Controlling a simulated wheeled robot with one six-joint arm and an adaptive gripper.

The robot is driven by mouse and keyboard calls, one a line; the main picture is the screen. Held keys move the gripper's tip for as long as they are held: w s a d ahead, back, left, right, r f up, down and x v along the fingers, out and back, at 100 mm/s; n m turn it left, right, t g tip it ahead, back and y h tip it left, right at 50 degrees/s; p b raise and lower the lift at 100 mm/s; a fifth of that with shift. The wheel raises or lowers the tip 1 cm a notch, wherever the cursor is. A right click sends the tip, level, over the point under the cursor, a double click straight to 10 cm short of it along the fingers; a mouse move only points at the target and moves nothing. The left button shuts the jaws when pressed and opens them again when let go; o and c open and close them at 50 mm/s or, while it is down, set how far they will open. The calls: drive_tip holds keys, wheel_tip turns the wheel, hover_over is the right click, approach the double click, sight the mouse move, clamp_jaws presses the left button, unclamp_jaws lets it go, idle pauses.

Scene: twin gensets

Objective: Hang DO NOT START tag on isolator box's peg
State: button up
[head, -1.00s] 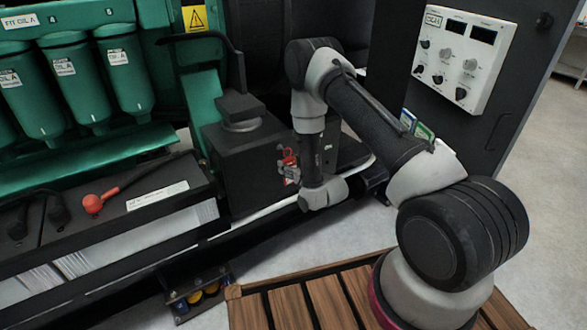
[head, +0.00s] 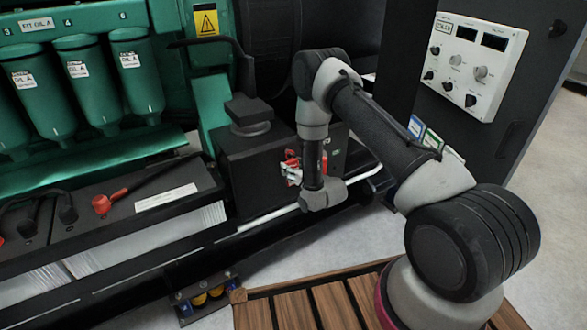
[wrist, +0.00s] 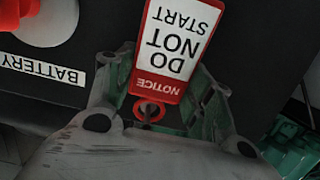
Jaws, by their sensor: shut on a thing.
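The DO NOT START tag (wrist: 178,45) is white with a red border and hangs upside down in the wrist view, with its red ring (wrist: 148,111) toward me. My gripper (wrist: 152,112) is shut on the tag near its ring end. In the head view my gripper (head: 291,174) shows small beside my wrist, with red of the tag (head: 291,158) above it. A dark face with a BATTERY label (wrist: 43,71), a pale disc and a red part fills the upper left of the wrist view; it looks like the isolator box. I cannot make out the peg.
A black box (head: 245,165) stands behind my gripper. Green filter canisters (head: 90,85) and a battery with a red terminal cap (head: 101,204) lie to the left. A white control panel (head: 470,65) is on the dark cabinet at right. Wooden slats (head: 290,310) lie below.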

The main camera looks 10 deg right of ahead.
idle(0.3)
drive_tip(key=o, duration=1)
